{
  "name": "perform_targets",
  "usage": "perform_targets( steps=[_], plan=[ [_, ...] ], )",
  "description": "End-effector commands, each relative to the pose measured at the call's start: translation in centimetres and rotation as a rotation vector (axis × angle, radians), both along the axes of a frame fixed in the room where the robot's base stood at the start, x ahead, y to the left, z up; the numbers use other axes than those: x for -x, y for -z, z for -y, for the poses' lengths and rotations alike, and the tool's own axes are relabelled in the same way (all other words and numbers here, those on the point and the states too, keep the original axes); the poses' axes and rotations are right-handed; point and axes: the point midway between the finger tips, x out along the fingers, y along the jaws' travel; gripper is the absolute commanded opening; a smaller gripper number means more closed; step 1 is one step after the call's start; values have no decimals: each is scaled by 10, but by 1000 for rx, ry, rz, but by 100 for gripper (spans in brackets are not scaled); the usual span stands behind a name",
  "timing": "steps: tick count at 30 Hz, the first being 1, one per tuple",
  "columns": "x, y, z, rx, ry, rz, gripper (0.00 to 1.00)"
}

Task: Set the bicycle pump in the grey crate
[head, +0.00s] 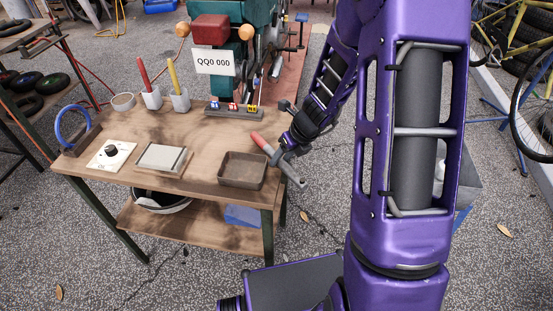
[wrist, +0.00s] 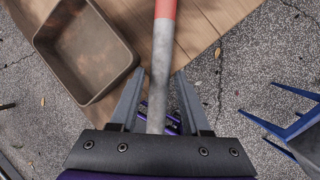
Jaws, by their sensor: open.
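The bicycle pump, seemingly the tool with a red grip and grey shaft (head: 295,177), lies at the right edge of the wooden table, its grey end past the edge. In the wrist view the pump (wrist: 161,55) runs between the fingers of my gripper (wrist: 158,80). My gripper (head: 284,153) is open, with a finger on each side of the grey shaft and gaps showing. A grey box-like thing (head: 472,183), possibly the grey crate, is partly hidden behind my arm at the right.
A brown-grey tray (head: 243,185) sits on the table (head: 215,145) just left of the pump. A scale-like box (head: 163,159), cups with tools and a sign stand further left and back. Blue legs (wrist: 262,125) show right of my gripper.

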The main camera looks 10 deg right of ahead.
Motion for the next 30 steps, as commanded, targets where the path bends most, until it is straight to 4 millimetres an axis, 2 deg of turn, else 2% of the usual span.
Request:
perform_targets(
  steps=[2,9,22,26,30],
  plan=[
    [0,0,0,0,0,0,43],
    [0,0,0,0,0,0,0],
    [0,-3,0,0,-1,0,0],
    [0,-20,0,1,-2,2,0],
    [-1,-50,0,1,-3,3,0]
  ],
)
